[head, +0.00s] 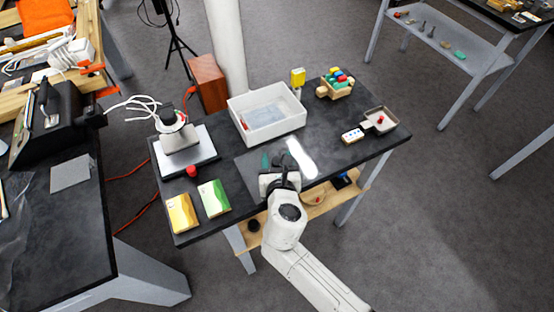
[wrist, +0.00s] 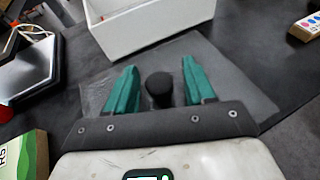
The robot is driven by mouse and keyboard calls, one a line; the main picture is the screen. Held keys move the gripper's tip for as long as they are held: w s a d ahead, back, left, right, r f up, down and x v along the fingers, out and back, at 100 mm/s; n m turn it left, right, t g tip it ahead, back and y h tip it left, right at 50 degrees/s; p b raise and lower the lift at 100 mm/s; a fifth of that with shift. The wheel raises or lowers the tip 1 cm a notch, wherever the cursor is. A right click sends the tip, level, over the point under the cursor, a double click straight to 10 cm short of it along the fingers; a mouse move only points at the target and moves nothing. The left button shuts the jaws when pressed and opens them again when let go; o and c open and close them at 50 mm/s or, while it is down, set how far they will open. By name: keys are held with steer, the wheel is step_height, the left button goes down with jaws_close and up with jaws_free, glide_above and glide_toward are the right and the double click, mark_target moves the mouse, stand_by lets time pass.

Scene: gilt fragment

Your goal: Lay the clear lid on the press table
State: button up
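The clear lid (wrist: 236,84) is a thin see-through sheet lying flat on the dark-topped table (head: 348,158), in front of the white bin (head: 266,128). In the head view a bright glare (head: 302,158) lies across its right part. Its black round knob (wrist: 160,88) stands between my gripper's green fingers. My gripper (wrist: 160,66) is open, with a visible gap on each side of the knob. In the head view my gripper (head: 278,162) is over the lid's front edge and hides the knob. I take this dark table to be the press table.
A white press-like device (head: 184,150) stands at the table's left, with a yellow box (head: 182,213) and a green box (head: 214,198) in front. A wooden crate (head: 337,86), a small tray (head: 380,120) and a dotted block (head: 352,136) are to the right.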

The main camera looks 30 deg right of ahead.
steer(key=shift+r, duration=0.15)
steer(key=v, duration=1.2)
steer(key=s+d+f+m+g, duration=0.5)
steer(key=s+d+m+g, duration=0.2)
steer(key=d+m, duration=0.7)
steer(key=s+f+m+g+y, duration=0.1)
steer(key=s+m, duration=0.3)
steer(key=m, duration=0.2)
steer(key=s+a+f+m+g+y, duration=0.1)
steer(key=s+m+g+y, duration=0.1)
steer(key=s+m, duration=0.2)
steer(key=s+a+f+m+g+y, duration=0.1)
steer(key=s+m, duration=0.3)
steer(key=m, duration=0.4)
steer(key=shift+f+g+y, duration=0.15)
steer(key=shift+g+y, duration=0.35)
